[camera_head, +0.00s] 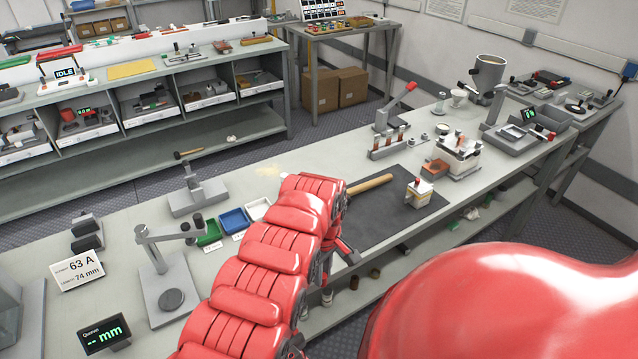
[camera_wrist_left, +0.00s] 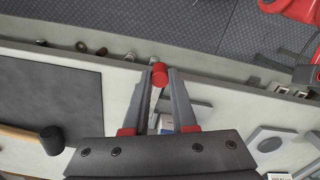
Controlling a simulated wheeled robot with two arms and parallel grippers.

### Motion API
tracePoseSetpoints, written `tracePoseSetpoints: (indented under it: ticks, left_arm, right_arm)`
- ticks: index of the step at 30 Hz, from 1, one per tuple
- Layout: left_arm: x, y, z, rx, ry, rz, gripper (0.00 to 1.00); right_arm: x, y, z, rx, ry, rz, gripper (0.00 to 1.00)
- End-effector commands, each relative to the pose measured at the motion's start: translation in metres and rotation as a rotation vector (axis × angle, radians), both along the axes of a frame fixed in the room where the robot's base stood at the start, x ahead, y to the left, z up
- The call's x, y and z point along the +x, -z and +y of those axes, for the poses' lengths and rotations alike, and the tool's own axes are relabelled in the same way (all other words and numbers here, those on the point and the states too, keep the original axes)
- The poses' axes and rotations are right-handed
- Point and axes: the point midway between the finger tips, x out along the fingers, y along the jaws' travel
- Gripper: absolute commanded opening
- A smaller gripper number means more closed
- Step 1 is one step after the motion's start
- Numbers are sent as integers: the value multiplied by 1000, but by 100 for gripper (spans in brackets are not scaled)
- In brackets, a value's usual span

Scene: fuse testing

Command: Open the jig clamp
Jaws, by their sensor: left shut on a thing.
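A red cylindrical knob (camera_wrist_left: 159,73) on a thin grey lever (camera_wrist_left: 155,100) shows in the left wrist view, between the fingertips of my left gripper (camera_wrist_left: 159,80). The fingers are shut on this knob, which looks like the clamp's handle. A small pale and grey part of the jig (camera_wrist_left: 168,124) shows below it, mostly behind the fingers and wrist. In the head view my left gripper (camera_head: 345,252) is low by the bench's front edge, and my red arm hides the jig. My right gripper is out of view.
A dark mat (camera_head: 395,215) lies right of my left arm with a wooden-handled mallet (camera_head: 371,184) and a small white block (camera_head: 419,193). A red-handled lever device (camera_head: 392,108) and test-tube rack (camera_head: 388,146) stand farther back. Bins (camera_head: 234,220) and a gauge stand (camera_head: 165,280) are left.

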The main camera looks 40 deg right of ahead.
Motion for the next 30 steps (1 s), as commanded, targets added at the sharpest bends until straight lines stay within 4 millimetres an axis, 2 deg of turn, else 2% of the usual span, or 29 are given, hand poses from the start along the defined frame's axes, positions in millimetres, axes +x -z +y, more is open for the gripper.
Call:
tracePoseSetpoints:
  ticks: [15, 16, 20, 21, 30]
  left_arm:
    - [0, -1, -2, -3, -18, -1, 0]
    - [0, -1, -2, -3, -18, -1, 29]
    - [0, -1, -2, -3, -18, -1, 52]
    - [0, 0, -1, -2, -18, -1, 55]
    - [0, -1, -1, -2, -18, -1, 55]
  right_arm:
    - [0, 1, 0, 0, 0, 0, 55]
    - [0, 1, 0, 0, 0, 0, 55]
    - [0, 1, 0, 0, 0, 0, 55]
    - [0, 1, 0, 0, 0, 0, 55]
    - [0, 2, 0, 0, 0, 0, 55]
